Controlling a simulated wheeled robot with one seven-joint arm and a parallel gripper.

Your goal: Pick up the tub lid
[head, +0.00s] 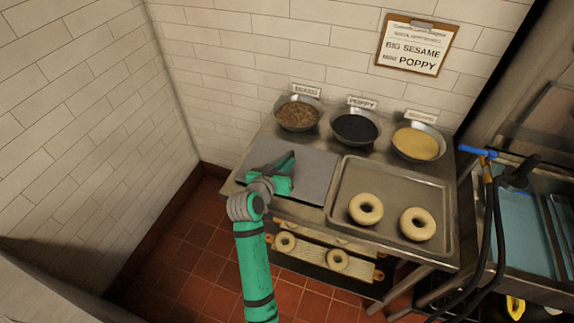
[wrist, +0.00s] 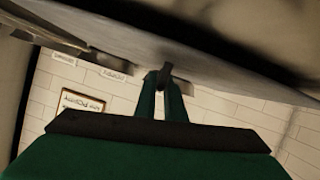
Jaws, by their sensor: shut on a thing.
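The tub lid (head: 313,172) is a flat grey panel at the left of the metal table, left of the tray. In the wrist view it shows as a broad grey sheet (wrist: 215,62) across the top. My gripper (head: 288,165) is over the lid's left part. In the wrist view, my green fingers (wrist: 163,88) are shut on the lid's small dark handle (wrist: 165,72). Whether the lid rests on the tub or is raised a little is hard to tell. The tub's inside is hidden.
A metal tray (head: 341,230) with two bagels is close to the lid's right edge. Bowls of seeds (head: 298,114), poppy (head: 354,128) and sesame (head: 416,143) stand behind. A board with bagels (head: 318,258) is below. A tiled wall is at the left.

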